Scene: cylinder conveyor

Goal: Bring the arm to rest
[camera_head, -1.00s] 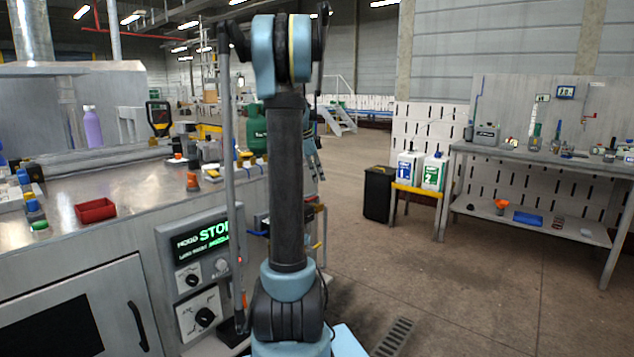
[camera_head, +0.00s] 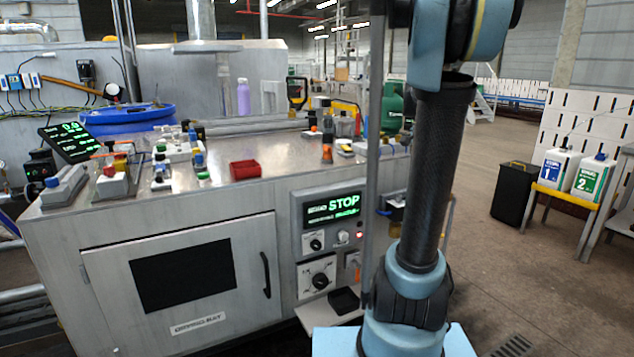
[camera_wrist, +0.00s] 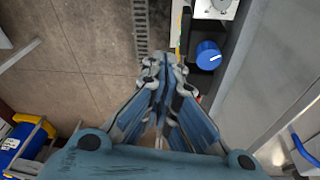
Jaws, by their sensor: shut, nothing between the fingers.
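My arm (camera_head: 430,170) stands upright at the right of the head view, in front of the machine bench's right end. Its upper part runs out of the top of the picture. My gripper (camera_wrist: 158,62) shows in the wrist view, with its fingertips together and nothing between them. It points down over the brown floor, with a floor grate (camera_wrist: 141,25) beyond the fingertips. The gripper is not visible in the head view.
The machine bench (camera_head: 60,240) with a STOP display (camera_head: 344,202) fills the left and middle. A red tray (camera_head: 245,169) and several small parts lie on top. A black bin (camera_head: 515,191) and a yellow stand (camera_head: 565,197) with two canisters are at right. Open floor lies between.

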